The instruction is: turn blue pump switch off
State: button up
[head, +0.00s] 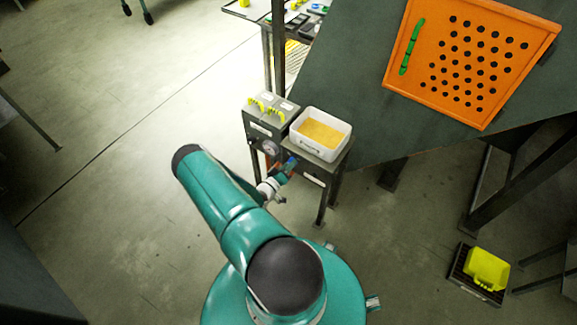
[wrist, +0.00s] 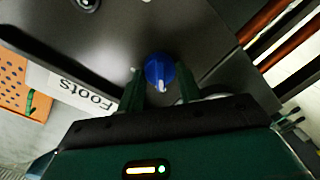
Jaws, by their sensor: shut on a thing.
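The blue pump switch (wrist: 159,71) is a round blue knob with a white pointer mark, on a dark grey panel (wrist: 190,30) in the wrist view. The pointer mark faces down towards my gripper in that view. My gripper (wrist: 158,84) has one green finger on each side of the knob and is shut on it. In the head view the knob is a small blue spot (head: 290,163) on the front of the metal stand, with my gripper (head: 284,170) at it. The fingertips are too small to make out there.
A white tub of yellow material (head: 322,134) stands on top of the stand, beside a box with yellow switches (head: 266,107). An orange perforated panel (head: 470,60) lies on the dark table at right. A yellow bin (head: 487,268) sits low at right.

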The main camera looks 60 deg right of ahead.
jog(key=shift+a+f, duration=0.1)
jog(key=o, duration=1)
jog(key=a, duration=0.4)
jog(key=w+a+r, duration=0.1)
jog(key=a, duration=0.4)
jog(key=w+a, duration=0.1)
jog(key=a, duration=0.3)
jog(key=shift+a+r, duration=0.15)
jog(key=shift+a, duration=0.15)
